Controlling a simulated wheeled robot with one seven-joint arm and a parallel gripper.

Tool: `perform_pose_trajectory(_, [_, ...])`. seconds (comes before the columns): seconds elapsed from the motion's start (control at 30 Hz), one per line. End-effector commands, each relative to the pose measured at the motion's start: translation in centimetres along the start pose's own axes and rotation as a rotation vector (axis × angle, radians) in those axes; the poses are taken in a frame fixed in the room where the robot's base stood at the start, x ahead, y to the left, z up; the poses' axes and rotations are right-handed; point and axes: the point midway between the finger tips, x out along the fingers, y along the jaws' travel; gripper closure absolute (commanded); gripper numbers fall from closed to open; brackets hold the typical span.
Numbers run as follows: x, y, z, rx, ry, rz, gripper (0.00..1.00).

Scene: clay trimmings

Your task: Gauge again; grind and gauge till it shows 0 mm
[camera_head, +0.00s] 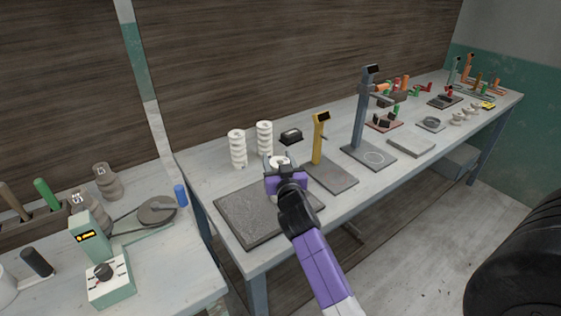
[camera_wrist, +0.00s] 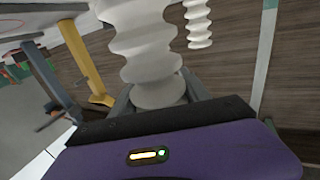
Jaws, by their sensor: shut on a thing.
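My gripper (camera_head: 279,166) is shut on a white ribbed clay piece (camera_wrist: 146,45). In the head view only the top of this piece (camera_head: 279,160) shows above my purple gripper, in the air near the back edge of a dark rough grinding plate (camera_head: 240,220). A yellow gauge (camera_head: 317,145) with a small dark display stands on a grey base to the right. A taller blue-grey gauge (camera_head: 360,115) stands beyond it, with a pale ring marked on its base. Neither display's figures are readable.
Two white ribbed pieces (camera_head: 238,149) (camera_head: 265,138) stand upright at the back left of the bench. A small black box (camera_head: 291,137) lies behind the yellow gauge. Several small things crowd the bench's far end.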

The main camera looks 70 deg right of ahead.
Motion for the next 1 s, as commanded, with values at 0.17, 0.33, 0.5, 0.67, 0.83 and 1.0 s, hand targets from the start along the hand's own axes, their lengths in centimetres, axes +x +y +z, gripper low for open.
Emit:
perform_pose_trajectory(0.17, [-0.4, -1.1, 0.3, 0.001, 0.001, -0.003, 1.00])
perform_pose_trajectory(0.33, [-0.7, -1.6, 0.2, 0.003, -0.001, -0.002, 1.00])
perform_pose_trajectory(0.5, [-0.8, -1.8, 0.2, 0.002, -0.002, -0.002, 1.00])
perform_pose_trajectory(0.67, [-1.0, -2.6, 0.2, 0.001, -0.001, -0.004, 1.00])
perform_pose_trajectory(0.83, [-1.4, -3.5, 0.2, 0.001, -0.001, -0.004, 1.00])
perform_pose_trajectory(1.0, [-1.7, -4.1, 0.0, 0.002, -0.001, -0.002, 1.00])
